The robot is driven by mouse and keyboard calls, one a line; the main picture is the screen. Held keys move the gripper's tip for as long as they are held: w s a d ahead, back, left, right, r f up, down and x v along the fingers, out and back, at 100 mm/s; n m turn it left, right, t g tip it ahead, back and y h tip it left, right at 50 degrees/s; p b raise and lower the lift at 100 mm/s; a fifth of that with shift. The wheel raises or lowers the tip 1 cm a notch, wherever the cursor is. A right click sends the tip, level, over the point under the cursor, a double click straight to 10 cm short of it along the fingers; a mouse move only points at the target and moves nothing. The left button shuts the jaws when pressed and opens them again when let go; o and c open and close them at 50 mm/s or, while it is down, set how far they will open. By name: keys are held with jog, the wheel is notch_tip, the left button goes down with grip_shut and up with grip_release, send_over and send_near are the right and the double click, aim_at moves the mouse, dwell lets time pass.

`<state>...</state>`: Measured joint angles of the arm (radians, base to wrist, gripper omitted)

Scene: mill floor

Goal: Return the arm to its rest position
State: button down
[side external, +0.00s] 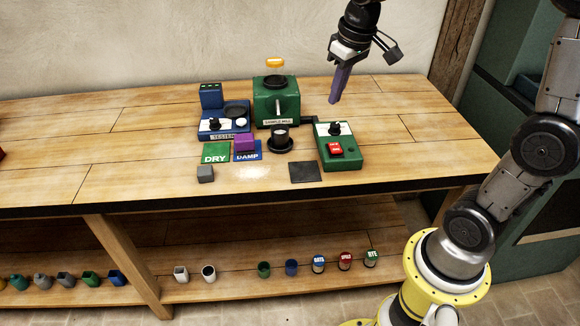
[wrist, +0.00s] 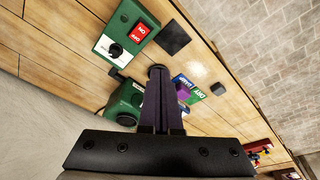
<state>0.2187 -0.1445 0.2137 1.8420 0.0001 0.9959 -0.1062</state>
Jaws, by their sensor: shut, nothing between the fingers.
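My gripper (side external: 335,100) hangs from my arm in the side view, fingers down and shut. It is above the back right of the wooden bench (side external: 420,150), clear of the things on it, with nothing held. In the wrist view its dark purple fingers (wrist: 159,95) are together and partly hide the bench things behind them.
A green mill (side external: 276,104), a blue tester (side external: 212,125) and a green switch box (side external: 338,157) stand on the bench. A purple block (side external: 244,143) sits on the DAMP mat. A dark cup (side external: 281,138), black mat (side external: 304,172) and grey block (side external: 205,174) are nearby.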

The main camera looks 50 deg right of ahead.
jog(key=s+a+r+n+t, duration=0.1)
jog(key=s+a+r, duration=0.15)
jog(key=s, duration=0.25)
jog(key=s+a+r+t, duration=0.1)
jog(key=s+a, duration=0.2)
jog(key=s, duration=0.1)
jog(key=s+a+f, duration=0.2)
jog(key=s+f, duration=0.2)
jog(key=s, duration=0.4)
jog(key=shift+s+f+t+y, duration=0.2)
jog(key=shift+s+t+y, duration=0.1)
jog(key=shift+s+t, duration=0.1)
